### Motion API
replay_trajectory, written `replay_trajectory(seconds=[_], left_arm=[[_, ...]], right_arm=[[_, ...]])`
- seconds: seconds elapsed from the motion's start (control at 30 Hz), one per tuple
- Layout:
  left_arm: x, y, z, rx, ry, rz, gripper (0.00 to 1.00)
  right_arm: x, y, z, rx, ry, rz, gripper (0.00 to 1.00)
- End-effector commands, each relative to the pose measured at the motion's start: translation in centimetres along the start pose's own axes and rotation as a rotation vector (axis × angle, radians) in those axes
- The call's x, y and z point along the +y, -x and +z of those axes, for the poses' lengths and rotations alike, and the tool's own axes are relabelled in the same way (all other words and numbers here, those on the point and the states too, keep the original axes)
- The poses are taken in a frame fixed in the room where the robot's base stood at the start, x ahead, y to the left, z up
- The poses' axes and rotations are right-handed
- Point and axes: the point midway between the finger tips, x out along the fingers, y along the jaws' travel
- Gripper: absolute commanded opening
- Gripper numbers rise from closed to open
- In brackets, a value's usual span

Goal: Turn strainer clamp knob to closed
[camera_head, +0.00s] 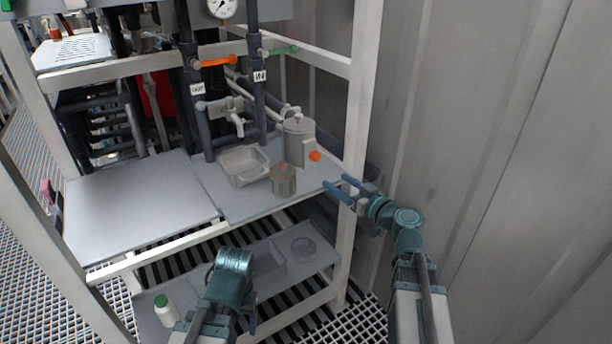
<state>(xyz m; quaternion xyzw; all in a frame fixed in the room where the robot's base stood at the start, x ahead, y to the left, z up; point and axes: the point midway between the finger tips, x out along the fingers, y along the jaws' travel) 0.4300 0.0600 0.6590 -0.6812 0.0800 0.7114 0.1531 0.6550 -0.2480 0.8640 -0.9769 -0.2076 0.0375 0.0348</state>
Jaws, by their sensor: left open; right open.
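An orange ball knob (315,156) sits at the lower right side of a grey lidded canister, seemingly the strainer (299,132), at the back right of the shelf. Which position the knob is in, I cannot tell. My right gripper (334,181) is open and empty, its two blue fingers pointing left near the shelf's right post. It is below and right of the knob, apart from it. My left gripper (252,318) is low in front of the rack, mostly hidden behind its own wrist; one blue finger shows, and nothing is seen in it.
A square grey basin (244,165) and a greenish-grey cup (283,180) stand left of the canister. An orange handle (218,61) and a green handle (283,50) are on the pipes above. A rack post (359,100) rises right of the knob. The left shelf plate (140,205) is clear.

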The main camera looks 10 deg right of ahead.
Motion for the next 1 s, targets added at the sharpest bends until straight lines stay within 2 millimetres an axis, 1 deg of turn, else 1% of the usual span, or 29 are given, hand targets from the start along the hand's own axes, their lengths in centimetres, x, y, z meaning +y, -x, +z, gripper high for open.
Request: replay_trajectory(seconds=[0.03,0.13,0.3,0.43,0.57,0.8,1.0], left_arm=[[0.1,-1.2,-0.1,0.000,0.000,0.000,0.69],[0.2,-1.6,-0.1,0.000,0.000,0.000,0.69],[0.1,-1.6,-0.1,0.000,0.000,0.000,0.69],[0.1,-1.5,-0.1,0.000,0.000,0.000,0.69],[0.1,-1.5,-0.1,0.000,0.000,0.000,0.69],[0.1,-1.6,-0.1,0.000,0.000,0.000,0.69],[0.1,-1.6,-0.1,0.000,0.000,0.000,0.69]], right_arm=[[1.2,0.4,0.7,0.024,0.005,0.028,0.72],[2.5,0.9,0.4,0.055,0.012,0.059,0.72],[2.9,1.1,0.1,0.066,0.016,0.072,0.72],[3.0,0.3,0.0,0.065,0.015,0.069,0.72],[3.1,-1.8,-0.1,0.064,0.015,0.067,0.72],[3.5,-6.8,-0.4,0.064,0.015,0.066,0.72],[3.6,-10.2,-0.6,0.064,0.015,0.067,0.72]])
